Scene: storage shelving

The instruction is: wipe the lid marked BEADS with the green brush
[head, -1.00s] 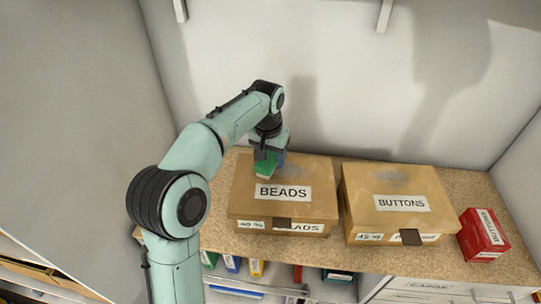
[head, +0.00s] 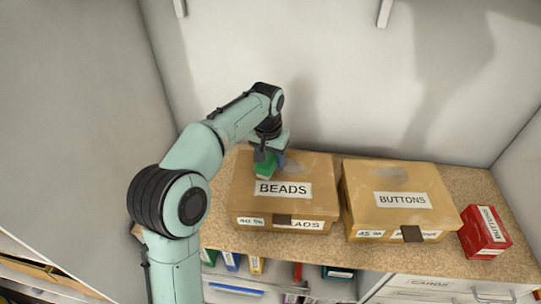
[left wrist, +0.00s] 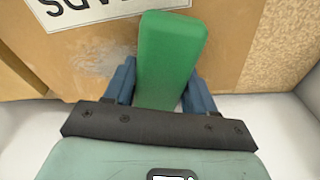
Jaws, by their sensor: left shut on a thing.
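The box marked BEADS (head: 310,205) is a closed brown box on the shelf, and its lid (head: 310,170) faces up with a white BEADS label. My left gripper (head: 267,160) is over the left rear part of that lid. It is shut on the green brush (head: 265,171), which is at or just above the lid; I cannot tell if it touches. In the left wrist view the green brush (left wrist: 170,55) sits between the blue fingers, and a pale dusty smear (left wrist: 98,62) shows on the lid beside it. My right gripper is not in view.
A similar box marked BUTTONS (head: 395,190) stands to the right, with a grey smudge on its lid. A red box (head: 485,233) stands at the far right. Walls close in the shelf at the back and sides. Coloured items and a drawer are below.

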